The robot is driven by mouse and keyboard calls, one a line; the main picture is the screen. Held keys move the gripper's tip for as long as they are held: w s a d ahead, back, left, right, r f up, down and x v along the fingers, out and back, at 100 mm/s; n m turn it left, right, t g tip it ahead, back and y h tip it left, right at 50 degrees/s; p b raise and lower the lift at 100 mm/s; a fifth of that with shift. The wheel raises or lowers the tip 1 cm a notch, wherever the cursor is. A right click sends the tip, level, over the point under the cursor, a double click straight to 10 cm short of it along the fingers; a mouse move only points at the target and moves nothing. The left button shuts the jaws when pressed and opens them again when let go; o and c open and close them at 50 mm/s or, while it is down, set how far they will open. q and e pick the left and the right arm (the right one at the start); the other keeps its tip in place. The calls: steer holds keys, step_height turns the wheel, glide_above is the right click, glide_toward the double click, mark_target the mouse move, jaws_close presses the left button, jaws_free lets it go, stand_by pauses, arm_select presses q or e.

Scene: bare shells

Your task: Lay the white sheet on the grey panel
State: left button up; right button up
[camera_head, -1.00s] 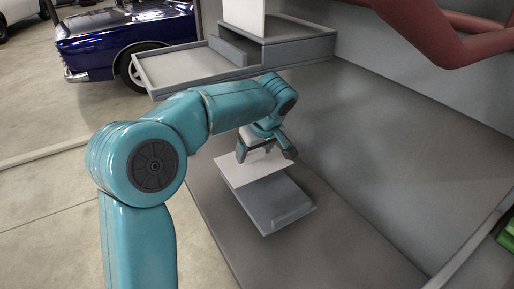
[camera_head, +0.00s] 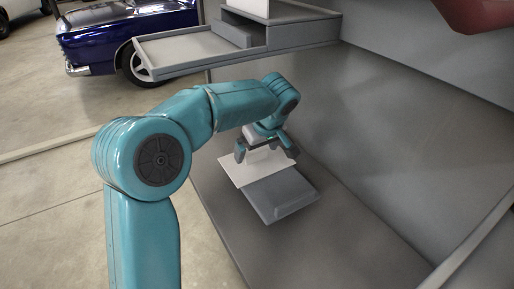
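The white sheet (camera_head: 238,171) is a thin flat piece near the middle of the view. It overlaps the far left part of the grey panel (camera_head: 284,197), and its left side sticks out past the panel. I cannot tell whether the sheet touches the panel everywhere. My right gripper is out of view.
The grey work surface (camera_head: 335,240) is clear in front and to the right of the panel. A grey wall rises on the right. A grey shelf tray (camera_head: 190,55) stands behind my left arm. A blue car (camera_head: 120,30) stands at the back left.

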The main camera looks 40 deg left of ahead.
arm_select(q)
steer(key=shift+w+d+r, duration=0.1)
steer(key=shift+r, duration=0.25)
steer(key=p+v, duration=0.2)
steer(key=v, duration=1.3)
steer(key=shift+d+r, duration=0.2)
steer(key=shift+r, duration=0.05)
steer(key=shift+s, duration=0.35)
